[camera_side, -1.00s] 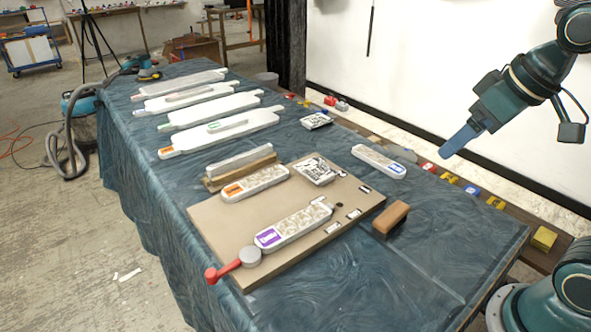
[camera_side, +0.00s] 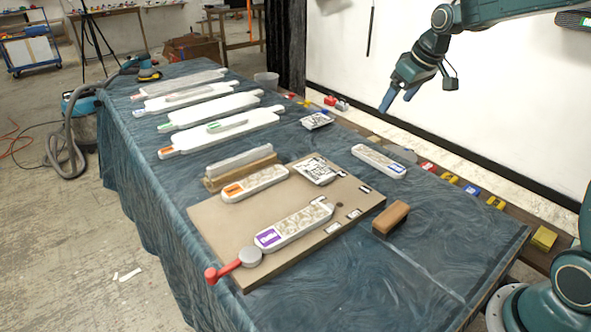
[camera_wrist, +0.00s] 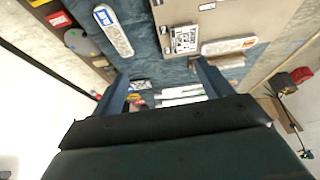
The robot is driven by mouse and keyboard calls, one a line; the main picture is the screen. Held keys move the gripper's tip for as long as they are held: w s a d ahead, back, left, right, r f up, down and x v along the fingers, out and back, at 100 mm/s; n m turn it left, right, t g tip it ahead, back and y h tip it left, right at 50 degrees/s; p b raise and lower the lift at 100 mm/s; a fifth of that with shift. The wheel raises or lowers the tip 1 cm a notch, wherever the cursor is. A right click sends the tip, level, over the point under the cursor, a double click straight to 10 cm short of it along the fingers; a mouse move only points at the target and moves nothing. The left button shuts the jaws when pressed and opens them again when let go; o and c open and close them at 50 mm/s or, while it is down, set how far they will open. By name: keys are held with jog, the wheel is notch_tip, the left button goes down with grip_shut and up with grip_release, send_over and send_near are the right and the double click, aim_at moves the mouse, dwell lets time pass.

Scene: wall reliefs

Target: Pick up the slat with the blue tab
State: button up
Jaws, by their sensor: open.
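The slat with the blue tab (camera_side: 375,157) lies flat on the blue cloth, to the right of the brown board. Its blue tab (camera_side: 397,168) is at its near right end. In the wrist view the slat (camera_wrist: 117,36) is at the upper left, outside the fingers, with its blue tab at the top. My gripper (camera_side: 399,101) is open and empty, high above the table and above the slat in the side view. In the wrist view both blue fingers (camera_wrist: 162,86) are spread, with nothing between them touching them.
The brown board (camera_side: 220,218) holds an orange-tabbed slat (camera_side: 255,184), a purple-tabbed slat (camera_side: 305,222) and a black-and-white marker plate (camera_side: 316,171). A brown wooden block (camera_side: 391,218) stands near the blue-tabbed slat. Several long white panels lie farther back. The cloth at front right is clear.

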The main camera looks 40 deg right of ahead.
jog(key=w+d+f, duration=0.4)
jog(key=d+f, duration=0.4)
jog(key=f, duration=0.1)
jog(key=w+d+f, duration=0.4)
jog(key=d+f, duration=0.5)
jog(key=shift+w+d, duration=0.15)
jog(key=shift+d, duration=0.1)
jog(key=shift+f, duration=0.1)
send_over(379, 159)
jog(key=s, duration=0.3)
jog(key=shift+w+f, duration=0.2)
jog(key=shift+f, duration=3.6)
jog(key=shift+f, duration=0.1)
jog(key=shift+x, duration=2.55)
jog(key=shift+c, duration=0.5)
jog(key=c, duration=1)
